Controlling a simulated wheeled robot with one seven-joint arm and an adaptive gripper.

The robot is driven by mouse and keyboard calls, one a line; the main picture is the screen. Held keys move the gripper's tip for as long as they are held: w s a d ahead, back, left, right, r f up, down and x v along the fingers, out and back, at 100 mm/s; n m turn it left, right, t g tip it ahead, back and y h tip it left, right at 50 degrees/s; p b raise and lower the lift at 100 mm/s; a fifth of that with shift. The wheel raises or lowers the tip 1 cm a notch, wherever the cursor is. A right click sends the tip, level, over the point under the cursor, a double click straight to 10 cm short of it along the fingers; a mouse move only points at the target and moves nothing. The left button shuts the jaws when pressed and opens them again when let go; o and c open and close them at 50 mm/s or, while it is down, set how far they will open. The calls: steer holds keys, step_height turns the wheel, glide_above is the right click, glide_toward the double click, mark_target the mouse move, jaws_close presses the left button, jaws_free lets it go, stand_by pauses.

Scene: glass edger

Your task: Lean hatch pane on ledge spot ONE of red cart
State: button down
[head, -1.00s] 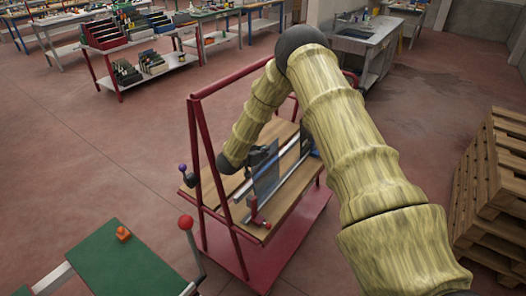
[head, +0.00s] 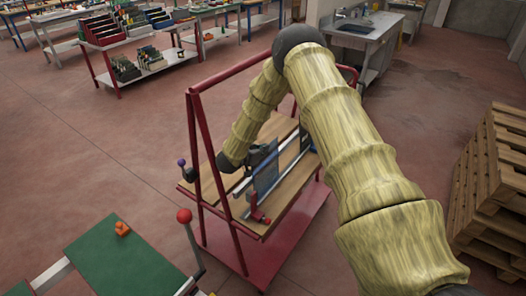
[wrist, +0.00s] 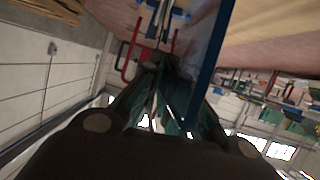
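The red cart (head: 197,130) stands in mid-view, with a red tube frame and a wooden shelf (head: 288,190). A thin bluish see-through pane (head: 266,178), taken as the hatch pane, stands nearly upright over the shelf. My gripper (head: 258,156) is at its upper left, dark and partly hidden by the pane and my arm. In the wrist view the pane's dark blue edge (wrist: 208,65) runs down between the fingers of my gripper (wrist: 160,62), which look closed on it. Whether the pane's foot touches the ledge is unclear. No spot label is readable.
A red block-like fitting (head: 258,213) sits at the shelf's front edge by the pane. Pale rails (head: 290,153) cross the shelf. A green-topped table (head: 125,262) is front left, with a red-knobbed lever (head: 184,216) beside it. Wooden pallets (head: 492,190) stand right.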

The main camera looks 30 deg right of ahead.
steer(key=shift+f, duration=0.45)
stand_by(0.5)
steer(key=c, duration=1.6)
jaws_free()
steer(key=shift+o, duration=0.2)
steer(key=shift+s, duration=0.1)
steer(key=v, duration=1.2)
